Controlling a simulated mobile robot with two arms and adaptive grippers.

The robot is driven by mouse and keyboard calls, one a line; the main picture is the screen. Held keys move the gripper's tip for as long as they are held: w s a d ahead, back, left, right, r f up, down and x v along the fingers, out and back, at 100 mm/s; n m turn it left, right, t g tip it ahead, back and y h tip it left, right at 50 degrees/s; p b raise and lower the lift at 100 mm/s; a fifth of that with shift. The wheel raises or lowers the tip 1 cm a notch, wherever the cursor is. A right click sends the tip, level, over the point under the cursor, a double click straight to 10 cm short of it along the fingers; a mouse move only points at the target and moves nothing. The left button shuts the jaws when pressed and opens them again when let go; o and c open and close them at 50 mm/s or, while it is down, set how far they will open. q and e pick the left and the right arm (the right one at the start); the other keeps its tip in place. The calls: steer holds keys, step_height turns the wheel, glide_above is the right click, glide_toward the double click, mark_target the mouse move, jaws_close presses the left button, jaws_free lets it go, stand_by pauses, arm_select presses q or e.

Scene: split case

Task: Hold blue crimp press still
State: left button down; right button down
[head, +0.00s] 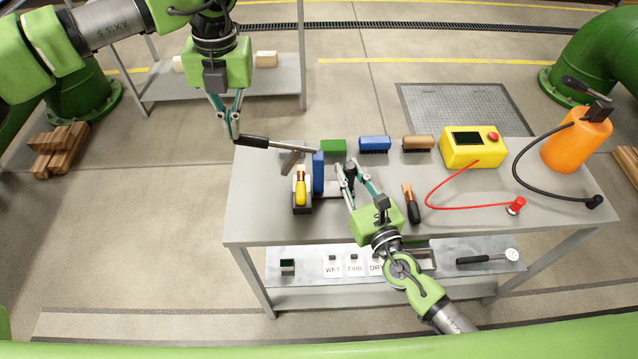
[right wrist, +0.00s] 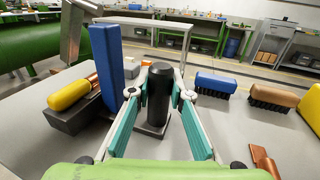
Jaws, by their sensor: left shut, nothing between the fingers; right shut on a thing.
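The blue crimp press shows as a blue upright column (head: 319,172) at the left end of the table. Its grey lever (head: 290,147) with a black handle (head: 254,141) reaches left past the table edge. The column also shows in the right wrist view (right wrist: 106,62). My right gripper (head: 349,172) is shut on an upright black post (right wrist: 163,95) on a small grey plate, just right of the column. Whether post and press are joined is unclear. My left gripper (head: 236,134) is shut and empty, its fingertips at the handle's outer end. Whether they touch it is unclear.
A yellow piece with a copper end (head: 300,190) lies in a dark block left of the column. Green, blue (head: 375,143) and brown brushes stand behind. A copper-and-black tool (head: 411,203), yellow box (head: 473,148) and orange canister (head: 577,142) stand to the right.

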steer(key=shift+s+a+f, duration=0.1)
steer(key=shift+s+f, duration=0.1)
steer(key=shift+f, duration=0.3)
arm_select(q)
step_height(320, 180, down, 7)
steer(key=shift+a+f, duration=0.15)
steer(key=shift+f, duration=0.05)
stand_by(0.6)
steer(key=shift+s, duration=0.1)
steer(key=shift+d+r, duration=0.15)
steer(key=shift+r, duration=2.05)
steer(key=shift+d+r, duration=0.1)
steer(key=shift+r, duration=2.1)
step_height(320, 180, up, 7)
steer(key=shift+d, duration=0.15)
arm_select(e)
steer(key=c, duration=1.8)
jaws_free()
steer(key=shift+w+r, duration=0.15)
arm_select(q)
steer(key=shift+w+f, duration=0.1)
steer(key=shift+w, duration=0.1)
arm_select(e)
steer(key=shift+w, duration=0.15)
